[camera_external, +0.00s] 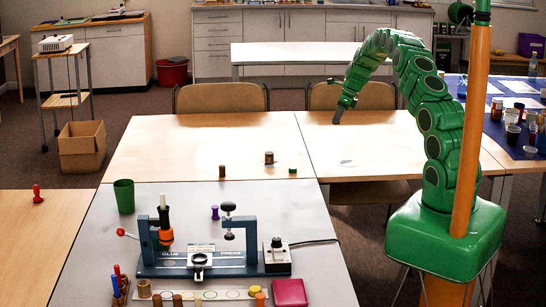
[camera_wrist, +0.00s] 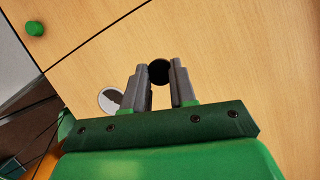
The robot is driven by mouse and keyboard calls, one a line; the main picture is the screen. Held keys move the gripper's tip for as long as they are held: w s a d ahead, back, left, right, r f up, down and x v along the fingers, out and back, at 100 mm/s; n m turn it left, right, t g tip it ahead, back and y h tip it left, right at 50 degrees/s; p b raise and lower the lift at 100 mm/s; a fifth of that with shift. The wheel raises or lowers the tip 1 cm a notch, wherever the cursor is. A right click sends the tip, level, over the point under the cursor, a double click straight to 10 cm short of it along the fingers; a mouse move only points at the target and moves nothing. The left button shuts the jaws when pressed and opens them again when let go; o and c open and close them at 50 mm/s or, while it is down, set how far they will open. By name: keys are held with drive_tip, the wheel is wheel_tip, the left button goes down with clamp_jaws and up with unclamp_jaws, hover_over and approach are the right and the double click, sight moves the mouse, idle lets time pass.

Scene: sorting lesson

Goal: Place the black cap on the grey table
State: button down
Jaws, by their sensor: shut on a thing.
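The black cap (camera_wrist: 158,72) is between the fingertips of my gripper (camera_wrist: 159,82) in the wrist view, and the gripper is shut on it. In the external view my gripper (camera_external: 342,112) points down over the far part of the right wooden table; the cap is too small to make out there. I cannot tell whether the cap touches the wood. The grey table (camera_external: 290,205) stands at the front left, apart from the gripper, with its middle right part bare.
A white disc (camera_external: 346,163) lies on the wooden table (camera_external: 400,150). A green cap (camera_external: 293,171) and brown cylinders (camera_external: 269,158) stand near the grey table's far edge. A glue press (camera_external: 200,255), a green cup (camera_external: 124,196) and a purple piece (camera_external: 215,212) stand on the grey table.

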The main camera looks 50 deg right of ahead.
drive_tip(key=shift+s+a+r, duration=0.3)
drive_tip(key=shift+s, duration=0.3)
drive_tip(key=shift+s+a+r, duration=0.3)
drive_tip(key=shift+s+a, duration=0.05)
drive_tip(key=shift+s, duration=0.2)
drive_tip(key=shift+s+a+r, duration=0.3)
drive_tip(key=shift+s, duration=0.3)
drive_tip(key=shift+a, duration=0.1)
drive_tip(key=s+a+n+g, duration=0.1)
drive_tip(key=a+n+g, duration=0.2)
drive_tip(key=a+n, duration=0.7)
drive_tip(key=s+a+r+n+g+h, duration=0.1)
drive_tip(key=s+a+n+g, duration=0.1)
drive_tip(key=a+n, duration=0.8)
drive_tip(key=s+a+r+n+g+h, duration=0.1)
drive_tip(key=a+n, duration=0.9)
drive_tip(key=a, duration=1)
drive_tip(key=s+g, duration=0.1)
drive_tip(key=g, duration=0.1)
drive_tip(key=shift+s+n+g, duration=0.15)
drive_tip(key=shift+n+g, duration=0.15)
